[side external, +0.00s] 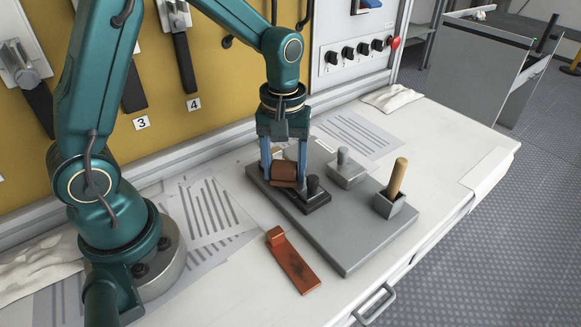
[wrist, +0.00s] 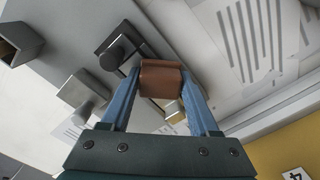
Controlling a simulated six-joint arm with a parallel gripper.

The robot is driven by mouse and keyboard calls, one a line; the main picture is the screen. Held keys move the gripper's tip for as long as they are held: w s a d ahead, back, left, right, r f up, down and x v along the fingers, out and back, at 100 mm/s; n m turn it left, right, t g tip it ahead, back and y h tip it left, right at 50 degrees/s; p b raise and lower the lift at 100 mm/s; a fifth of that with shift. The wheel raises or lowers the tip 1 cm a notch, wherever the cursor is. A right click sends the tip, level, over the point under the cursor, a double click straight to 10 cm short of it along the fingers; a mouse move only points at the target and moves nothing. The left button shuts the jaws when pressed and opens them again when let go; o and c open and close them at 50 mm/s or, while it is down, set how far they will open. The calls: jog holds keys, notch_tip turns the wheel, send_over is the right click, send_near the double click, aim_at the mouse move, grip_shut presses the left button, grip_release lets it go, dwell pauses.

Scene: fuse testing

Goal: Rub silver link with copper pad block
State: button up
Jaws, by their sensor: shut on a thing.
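My gripper (side external: 285,180) points down over the grey board, its two blue fingers shut on a brown copper-coloured pad block (side external: 285,170). In the wrist view the block (wrist: 160,78) sits between the fingertips (wrist: 160,85). The block is low, over or against the left end of a dark base (side external: 318,205) with a black knob; I cannot tell whether it touches. A small pale piece shows behind the block in the wrist view (wrist: 173,108). I cannot tell whether it is the silver link, which I cannot otherwise make out; the block and fingers hide that spot.
The grey board (side external: 350,245) also carries a grey knobbed block (side external: 344,170) and a square cup with a wooden handle (side external: 396,180). A rust-red flat holder (side external: 292,263) lies on the white bench in front. Printed sheets (side external: 205,212) lie to the left.

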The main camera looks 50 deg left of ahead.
jog(key=shift+r, duration=4.05)
